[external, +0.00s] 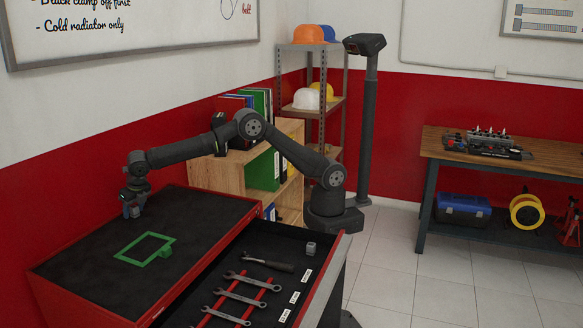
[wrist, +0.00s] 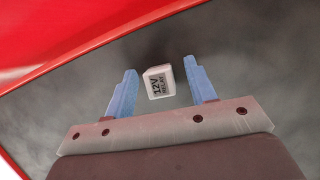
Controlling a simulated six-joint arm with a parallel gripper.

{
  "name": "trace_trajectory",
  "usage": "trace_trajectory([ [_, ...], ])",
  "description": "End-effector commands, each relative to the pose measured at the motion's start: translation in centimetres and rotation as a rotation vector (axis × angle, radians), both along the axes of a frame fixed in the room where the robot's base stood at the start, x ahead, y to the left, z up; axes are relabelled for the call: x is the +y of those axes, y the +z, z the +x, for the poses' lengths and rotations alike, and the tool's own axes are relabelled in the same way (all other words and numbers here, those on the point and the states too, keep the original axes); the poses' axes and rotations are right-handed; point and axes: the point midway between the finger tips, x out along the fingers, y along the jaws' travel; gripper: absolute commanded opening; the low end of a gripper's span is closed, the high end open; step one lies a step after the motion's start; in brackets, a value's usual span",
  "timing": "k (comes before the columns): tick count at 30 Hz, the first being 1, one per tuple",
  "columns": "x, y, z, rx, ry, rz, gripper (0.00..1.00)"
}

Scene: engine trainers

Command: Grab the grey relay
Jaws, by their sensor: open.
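My gripper (external: 132,211) is low over the far left part of the red cabinet's dark top. In the wrist view my gripper (wrist: 160,72) is open, with its two blue fingers apart. A pale grey-white relay (wrist: 158,82) labelled "12V RELAY" shows between the fingers, with a gap on each side. I cannot tell its depth relative to the fingertips. In the external view I cannot make it out at the gripper. A small grey block (external: 311,248) sits in the open drawer; its label is too small to read.
A green square outline (external: 145,248) with a small green block (external: 165,252) lies on the cabinet top (external: 85,270). The open drawer holds wrenches (external: 240,297) and a ratchet-like tool (external: 268,264). The cabinet's red edge (wrist: 60,35) crosses the wrist view's upper left.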

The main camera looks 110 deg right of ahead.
Motion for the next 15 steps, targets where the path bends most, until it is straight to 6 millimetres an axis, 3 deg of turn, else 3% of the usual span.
trace_trajectory([
  [5, 0.00, 0.09, 0.01, -0.001, 0.000, 0.000, 0.49],
  [12, 0.00, 0.11, 0.01, -0.001, 0.000, 0.000, 0.03],
  [15, 0.00, 0.12, 0.02, -0.001, 0.000, 0.000, 0.03],
])
